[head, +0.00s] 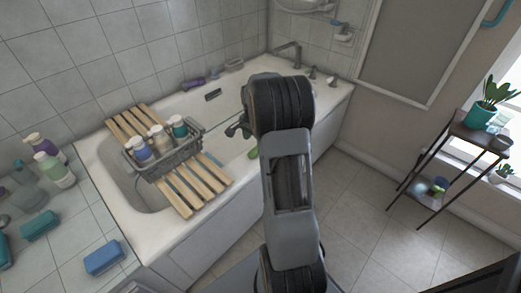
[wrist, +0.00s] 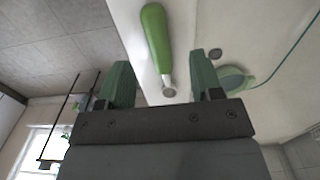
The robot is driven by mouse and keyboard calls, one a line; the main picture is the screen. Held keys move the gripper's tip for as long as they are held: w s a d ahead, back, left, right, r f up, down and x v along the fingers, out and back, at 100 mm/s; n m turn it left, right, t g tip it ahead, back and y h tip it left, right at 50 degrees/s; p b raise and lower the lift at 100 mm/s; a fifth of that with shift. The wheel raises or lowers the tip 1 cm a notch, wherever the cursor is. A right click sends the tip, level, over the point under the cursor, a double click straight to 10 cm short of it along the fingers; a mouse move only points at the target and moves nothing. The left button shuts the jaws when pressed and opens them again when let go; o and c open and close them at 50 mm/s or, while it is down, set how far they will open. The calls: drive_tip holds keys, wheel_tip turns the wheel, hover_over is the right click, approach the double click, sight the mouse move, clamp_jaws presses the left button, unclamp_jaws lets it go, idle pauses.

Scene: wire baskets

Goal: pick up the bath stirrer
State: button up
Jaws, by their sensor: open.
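A green-handled tool, which looks like the bath stirrer (wrist: 156,35), lies on the white bath rim in the wrist view. Its pale, narrow end points down to a small round grey tip between my fingers as seen there. In the head view a bit of green (head: 253,153) shows on the tub edge beside my arm, mostly hidden; it may be the same tool. My gripper (wrist: 162,80) is open, its two green fingers apart with nothing clasped. In the head view the gripper (head: 238,128) is partly hidden by my wrist, over the bath.
A wire basket (head: 185,158) with several bottles sits on a slatted wooden rack (head: 181,193) across the bathtub (head: 165,226). Another green item (wrist: 235,78) lies at the right in the wrist view. A shelf stand (head: 465,137) with plants is right; the tiled floor between is clear.

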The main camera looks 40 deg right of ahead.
drive_tip(key=shift+s+f+b, duration=0.15)
drive_tip(key=shift+f+b, duration=1.15)
drive_tip(key=shift+f, duration=1.7)
drive_tip(key=c, duration=1)
drive_tip(key=shift+r, duration=0.15)
